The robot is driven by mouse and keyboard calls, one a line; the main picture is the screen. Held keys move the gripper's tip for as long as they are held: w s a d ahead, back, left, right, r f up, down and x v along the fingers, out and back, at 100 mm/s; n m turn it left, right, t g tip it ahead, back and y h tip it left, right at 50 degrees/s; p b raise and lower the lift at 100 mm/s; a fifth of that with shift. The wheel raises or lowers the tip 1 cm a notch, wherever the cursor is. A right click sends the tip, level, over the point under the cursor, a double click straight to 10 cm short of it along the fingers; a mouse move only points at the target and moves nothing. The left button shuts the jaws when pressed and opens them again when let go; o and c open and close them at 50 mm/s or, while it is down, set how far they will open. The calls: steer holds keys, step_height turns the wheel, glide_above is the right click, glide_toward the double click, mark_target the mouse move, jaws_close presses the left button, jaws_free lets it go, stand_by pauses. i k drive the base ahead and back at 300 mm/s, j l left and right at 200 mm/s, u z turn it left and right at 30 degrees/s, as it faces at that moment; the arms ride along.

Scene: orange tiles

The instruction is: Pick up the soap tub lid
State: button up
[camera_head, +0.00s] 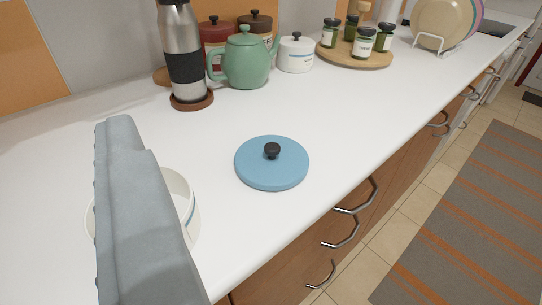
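A round blue lid (272,168) with a black knob on top lies flat on the white counter, near its front edge. It is probably the soap tub lid. A white round tub (180,190) with a thin blue stripe stands to its left, mostly hidden behind a long grey part of mine. That grey part (145,215) rises from the bottom edge at the left, apart from the lid in the picture. No separate fingertips can be made out on it. Nothing touches the lid.
Behind the lid, a steel flask (185,60), a green teapot (246,62) and a white jar (296,53) line the counter. A round wooden tray (347,59) holds several small jars. Drawer handles (357,196) stick out below the front edge. The counter around the lid is clear.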

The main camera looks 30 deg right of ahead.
mark_target(269, 161)
steer(key=l+u, duration=0.15)
steer(key=l, duration=0.25)
steer(key=k+l+u, duration=0.15)
steer(key=l, duration=0.25)
steer(key=l+u, duration=0.15)
steer(key=l, duration=0.25)
steer(key=k+l+u, duration=0.15)
steer(key=l, duration=0.25)
steer(key=l+u, duration=0.2)
steer(key=l, duration=0.2)
steer(key=k+l+u, duration=0.15)
steer(key=l, duration=0.2)
